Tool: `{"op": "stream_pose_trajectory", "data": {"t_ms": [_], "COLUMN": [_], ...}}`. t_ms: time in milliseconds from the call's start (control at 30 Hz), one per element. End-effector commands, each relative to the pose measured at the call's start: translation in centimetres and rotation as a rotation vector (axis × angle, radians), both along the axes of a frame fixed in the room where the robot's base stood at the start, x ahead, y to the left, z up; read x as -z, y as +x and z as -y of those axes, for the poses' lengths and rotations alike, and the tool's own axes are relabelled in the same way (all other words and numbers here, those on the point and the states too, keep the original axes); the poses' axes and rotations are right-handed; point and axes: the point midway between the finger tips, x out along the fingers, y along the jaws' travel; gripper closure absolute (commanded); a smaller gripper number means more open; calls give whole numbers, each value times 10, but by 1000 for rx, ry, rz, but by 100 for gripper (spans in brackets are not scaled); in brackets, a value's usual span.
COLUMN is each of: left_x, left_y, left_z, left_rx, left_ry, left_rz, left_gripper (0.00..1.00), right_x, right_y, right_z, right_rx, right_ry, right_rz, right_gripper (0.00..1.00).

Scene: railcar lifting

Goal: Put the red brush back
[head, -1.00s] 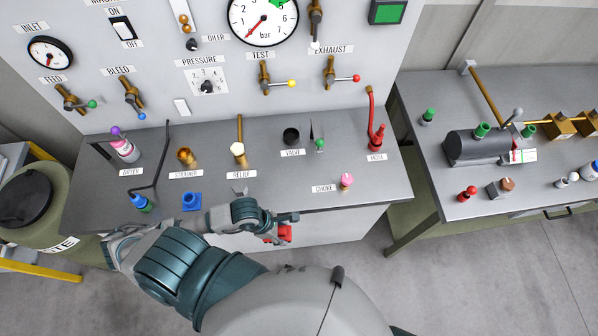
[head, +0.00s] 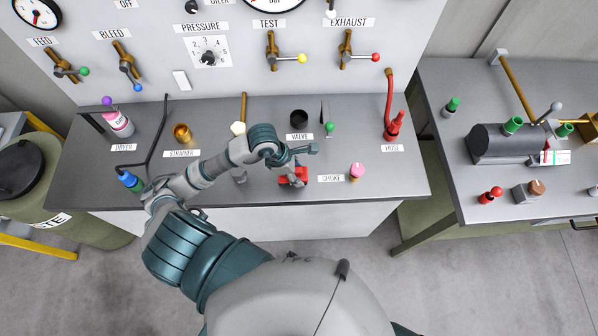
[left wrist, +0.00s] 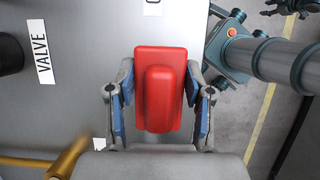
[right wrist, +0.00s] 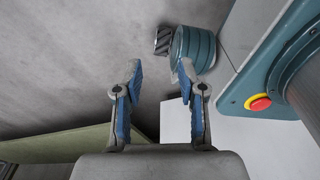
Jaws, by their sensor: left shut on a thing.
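The red brush (head: 293,181) is a red block with a raised rounded ridge. It fills the middle of the left wrist view (left wrist: 160,92). My left gripper (head: 299,171) is shut on it, with a blue-padded finger on each side (left wrist: 160,105). The gripper and brush are over the front part of the grey bench, just left of the CHOKE label and below the VALVE label. I cannot tell whether the brush touches the bench top. My right gripper (right wrist: 161,72) is open and empty in the right wrist view and does not show in the head view.
The grey bench (head: 370,182) carries the pink choke knob (head: 357,171), black valve cup (head: 299,118), green-topped part (head: 328,128), red hose fitting (head: 395,125) and brass strainer (head: 182,134). My left arm covers the bench's front middle. A second bench (head: 440,75) stands at right.

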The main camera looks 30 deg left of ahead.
Motion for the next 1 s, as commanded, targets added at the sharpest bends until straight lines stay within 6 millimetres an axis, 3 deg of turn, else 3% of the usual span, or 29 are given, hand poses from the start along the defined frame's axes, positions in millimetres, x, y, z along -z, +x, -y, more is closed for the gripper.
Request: {"op": "stream_pose_trajectory", "data": {"t_ms": [200,500,700,733,800,1000], "left_x": [1,37,38,39,38,38], "left_y": [23,23,24,23,23,23], "left_z": [-1,-6,-7,-7,-6,-4], "left_rx": [1,0,1,1,1,2], "left_ry": [3,-2,-1,-1,-1,1], "left_rz": [1,-1,1,1,1,0], "left_gripper": [81,81,81,44,26,23], "right_x": [-5,-11,-10,-10,-10,-10], "right_y": [-9,-21,-19,-18,-17,-14], "right_z": [2,20,21,20,16,1], "right_rx": [-3,-6,-4,-5,-3,0], "right_ry": [-3,-25,-26,-25,-20,-2], "right_rz": [-14,-33,-29,-28,-26,-22], "right_gripper": [60,60,60,60,60,60]}}
